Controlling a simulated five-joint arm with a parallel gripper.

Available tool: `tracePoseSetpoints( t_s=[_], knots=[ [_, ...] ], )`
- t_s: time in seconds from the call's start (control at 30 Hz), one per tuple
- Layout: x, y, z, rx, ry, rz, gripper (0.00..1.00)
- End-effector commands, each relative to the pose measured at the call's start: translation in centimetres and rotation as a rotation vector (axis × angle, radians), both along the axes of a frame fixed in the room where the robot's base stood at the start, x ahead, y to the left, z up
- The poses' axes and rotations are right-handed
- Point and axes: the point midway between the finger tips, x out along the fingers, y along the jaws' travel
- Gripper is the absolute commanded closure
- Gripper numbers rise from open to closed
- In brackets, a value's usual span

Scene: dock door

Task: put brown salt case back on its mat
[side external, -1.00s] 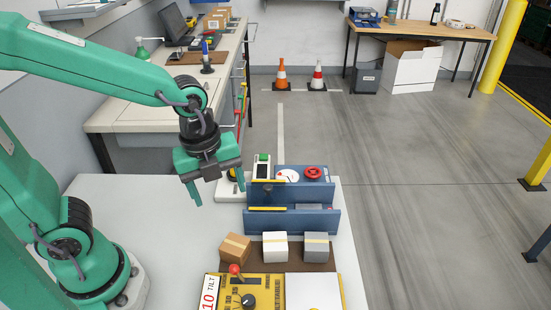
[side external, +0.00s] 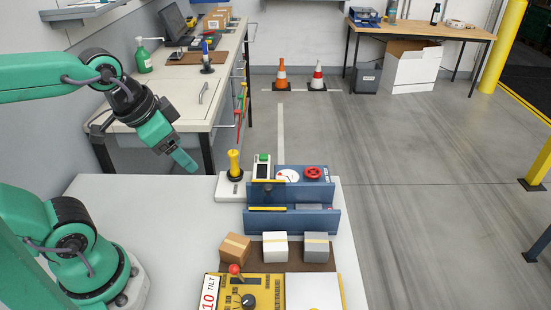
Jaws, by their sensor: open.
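The brown salt case (side external: 235,248) is a small cardboard-coloured box with a lighter tape strip. It sits turned askew at the left end of a dark brown mat (side external: 260,265); how much of its base is on the mat is hard to tell. A white case (side external: 275,247) and a grey case (side external: 316,248) stand squarer beside it on the same mat. My gripper (side external: 187,163) is open and empty, seen edge-on, pointing down and right. It is in the air above the back left of the white table, well behind and left of the brown case.
Blue panels (side external: 290,222) with a dial and red wheel stand behind the cases. A yellow-handled lever (side external: 234,165) stands left of them. A yellow tilt table (side external: 255,290) with a red-knobbed lever (side external: 235,271) lies in front. The white table (side external: 170,230) is clear on the left.

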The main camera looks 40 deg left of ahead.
Motion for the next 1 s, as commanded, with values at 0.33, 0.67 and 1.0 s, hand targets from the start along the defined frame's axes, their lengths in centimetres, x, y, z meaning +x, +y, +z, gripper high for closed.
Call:
tracePoseSetpoints(
  t_s=[0.33,0.67,1.0],
  knots=[
    [-0.6,0.67,0.6,-0.083,-0.034,0.189,0.29],
    [-0.58,0.64,0.6,-0.082,-0.034,0.187,0.29],
    [-0.58,0.64,0.6,-0.082,-0.034,0.187,0.29]
  ],
)
